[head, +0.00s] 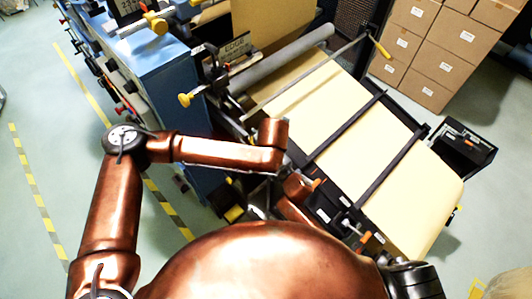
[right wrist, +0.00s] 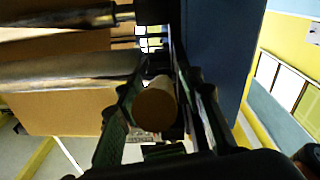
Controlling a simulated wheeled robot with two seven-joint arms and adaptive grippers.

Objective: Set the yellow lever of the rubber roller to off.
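The grey rubber roller (head: 283,58) lies across the machine in the head view, at the top of the tan paper web. A yellow-knobbed lever (head: 185,99) stands beside its left end, near the blue cabinet. In the right wrist view, a round tan-yellow knob (right wrist: 155,106), seen end-on, sits between the fingers of my right gripper (right wrist: 160,105). The fingers stand open on either side of it; firm contact is not visible. I cannot make out my right gripper in the head view. My left arm reaches in from the left, but its gripper is not visible.
The blue machine cabinet (head: 155,75) stands left of the web, and a blue panel (right wrist: 215,55) is close right of my right gripper. Dark bars (head: 345,130) cross the paper web (head: 350,108). Cardboard boxes (head: 440,65) stand at upper right.

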